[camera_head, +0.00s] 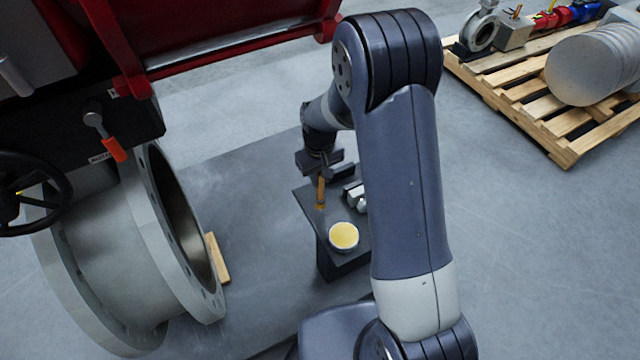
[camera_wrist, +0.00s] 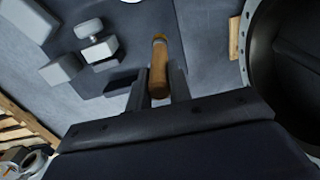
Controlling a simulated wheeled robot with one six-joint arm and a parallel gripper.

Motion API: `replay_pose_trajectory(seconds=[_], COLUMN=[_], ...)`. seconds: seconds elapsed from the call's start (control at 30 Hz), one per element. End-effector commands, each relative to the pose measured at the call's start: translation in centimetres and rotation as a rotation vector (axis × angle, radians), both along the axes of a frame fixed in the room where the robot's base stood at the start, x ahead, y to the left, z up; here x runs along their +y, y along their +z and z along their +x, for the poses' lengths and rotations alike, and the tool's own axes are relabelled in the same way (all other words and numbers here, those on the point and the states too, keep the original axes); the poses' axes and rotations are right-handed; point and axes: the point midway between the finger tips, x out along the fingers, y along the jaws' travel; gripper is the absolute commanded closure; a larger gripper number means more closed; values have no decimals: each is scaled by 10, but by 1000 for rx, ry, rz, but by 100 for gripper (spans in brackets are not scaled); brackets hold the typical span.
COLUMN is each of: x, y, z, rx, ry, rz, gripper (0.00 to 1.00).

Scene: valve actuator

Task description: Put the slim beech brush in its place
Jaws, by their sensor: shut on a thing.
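The slim beech brush (camera_head: 321,190) is a slender brown wooden stick, held roughly upright over the left part of a small dark stand (camera_head: 308,198). It also shows in the wrist view (camera_wrist: 159,68), between the two fingers. My gripper (camera_head: 323,172) is shut on it; the fingers also show in the wrist view (camera_wrist: 159,98). I cannot tell whether the brush's lower end touches the stand. No marked place for the brush can be made out.
A round bowl with yellow contents (camera_head: 343,236) stands at the stand's front. Pale grey blocks (camera_head: 352,191) sit right of the brush. A large flanged pipe (camera_head: 110,250) is left, with a wooden piece (camera_head: 218,258) beside it. A loaded pallet (camera_head: 560,150) stands far right.

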Motion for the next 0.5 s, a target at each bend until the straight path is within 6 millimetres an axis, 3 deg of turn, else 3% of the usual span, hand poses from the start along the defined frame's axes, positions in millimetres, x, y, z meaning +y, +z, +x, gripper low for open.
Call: replay_pose_trajectory(seconds=[0.2, 0.5], x=[0, 0], y=[-30, -33], z=[-1, 0], rx=[4, 1], ry=[0, 0], rz=[-2, 0], gripper=[100, 100])
